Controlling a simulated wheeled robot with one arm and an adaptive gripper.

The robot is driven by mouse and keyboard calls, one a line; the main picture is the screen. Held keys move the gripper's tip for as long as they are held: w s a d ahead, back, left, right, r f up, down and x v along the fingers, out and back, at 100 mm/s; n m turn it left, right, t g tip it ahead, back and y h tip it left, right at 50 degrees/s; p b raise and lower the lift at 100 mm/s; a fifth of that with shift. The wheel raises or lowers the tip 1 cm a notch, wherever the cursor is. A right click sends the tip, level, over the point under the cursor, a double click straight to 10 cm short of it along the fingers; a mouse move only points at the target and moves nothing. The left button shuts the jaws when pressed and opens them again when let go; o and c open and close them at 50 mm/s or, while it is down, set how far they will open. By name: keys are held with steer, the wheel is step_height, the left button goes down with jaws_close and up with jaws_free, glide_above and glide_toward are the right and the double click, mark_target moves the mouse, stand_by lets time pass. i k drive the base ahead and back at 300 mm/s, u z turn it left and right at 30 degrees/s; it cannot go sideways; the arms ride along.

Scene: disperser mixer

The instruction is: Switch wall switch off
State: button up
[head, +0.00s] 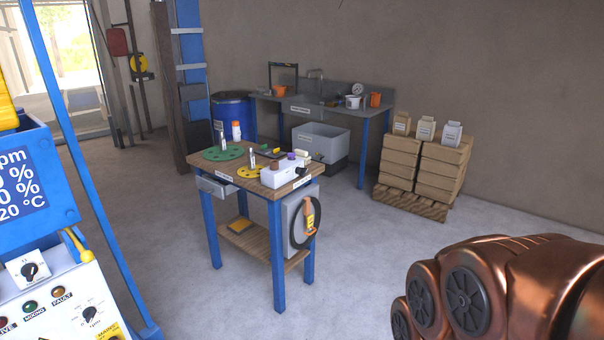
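I cannot make out a wall switch for certain in the head view. The bare grey-brown wall (540,90) at the back and right shows no switch. My gripper is not in view; only a copper-coloured part of my arm shows at the bottom right. At the left, a white control panel (62,308) on a blue machine (40,215) carries black knobs, small lamps and a yellow label at its lower edge, partly cut off by the frame.
A wooden-topped work table (228,185) on blue legs stands mid-floor. A grey sink bench (330,108) and a blue drum (232,112) stand behind. Grey floor (365,265) between table and pallet is clear.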

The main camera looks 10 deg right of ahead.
mark_target(302, 172)
steer(key=u, duration=0.35)
steer(key=k, duration=0.4)
steer(key=z, duration=0.6)
steer(key=i, duration=0.8)
steer(key=z, duration=0.45)
steer(key=i, duration=0.9)
steer(key=u, duration=1)
steer(key=i, duration=0.7)
steer(key=u, duration=0.75)
